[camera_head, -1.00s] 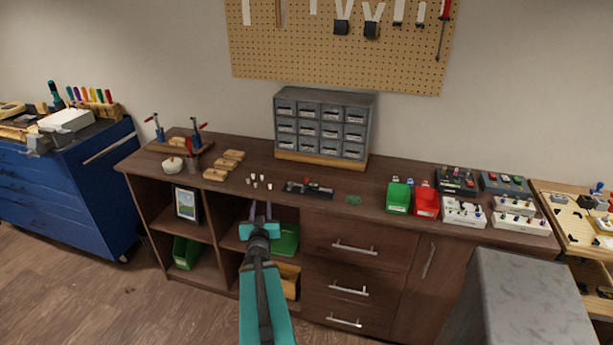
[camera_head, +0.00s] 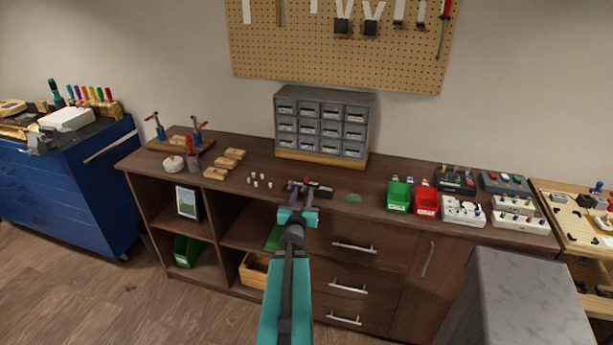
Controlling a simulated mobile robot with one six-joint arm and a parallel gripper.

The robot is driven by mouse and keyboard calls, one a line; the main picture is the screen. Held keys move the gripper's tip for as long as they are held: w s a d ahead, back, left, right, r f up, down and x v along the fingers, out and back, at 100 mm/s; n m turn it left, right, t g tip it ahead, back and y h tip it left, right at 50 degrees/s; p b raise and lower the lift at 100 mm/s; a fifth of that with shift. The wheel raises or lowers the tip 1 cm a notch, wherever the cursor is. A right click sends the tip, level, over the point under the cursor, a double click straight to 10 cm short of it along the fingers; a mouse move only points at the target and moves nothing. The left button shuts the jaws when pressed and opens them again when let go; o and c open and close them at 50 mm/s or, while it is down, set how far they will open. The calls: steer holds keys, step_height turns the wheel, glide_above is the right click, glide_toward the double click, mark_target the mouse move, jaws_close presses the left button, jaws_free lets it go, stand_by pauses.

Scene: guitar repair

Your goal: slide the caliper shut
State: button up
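A small dark device with a red part (camera_head: 321,190), which looks like the caliper, lies near the front edge of the brown cabinet top, left of the green bin. My gripper (camera_head: 301,192) is at the cabinet's front edge, with its two fingers apart and pointing at the device's left part. The fingers overlap the device in this view and hide some of it. I cannot tell whether they touch it. How far the caliper's jaws stand apart is too small to see.
Several small white pieces (camera_head: 261,182) lie left of the gripper. A grey drawer organizer (camera_head: 323,125) stands behind. A green bin (camera_head: 398,197) and a red bin (camera_head: 426,203) stand to the right. A flat green item (camera_head: 353,198) lies between.

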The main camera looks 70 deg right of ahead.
mark_target(306, 179)
steer(key=shift+d+f+b, duration=0.25)
steer(key=shift+d+b, duration=0.55)
steer(key=shift+b, duration=1.9)
steer(key=d+b, duration=0.1)
steer(key=b, duration=0.4)
steer(key=shift+w, duration=0.3)
steer(key=shift+w+d+r, duration=0.1)
steer(key=shift+d+r, duration=0.15)
steer(key=shift+d, duration=0.1)
steer(key=shift+x, duration=5.15)
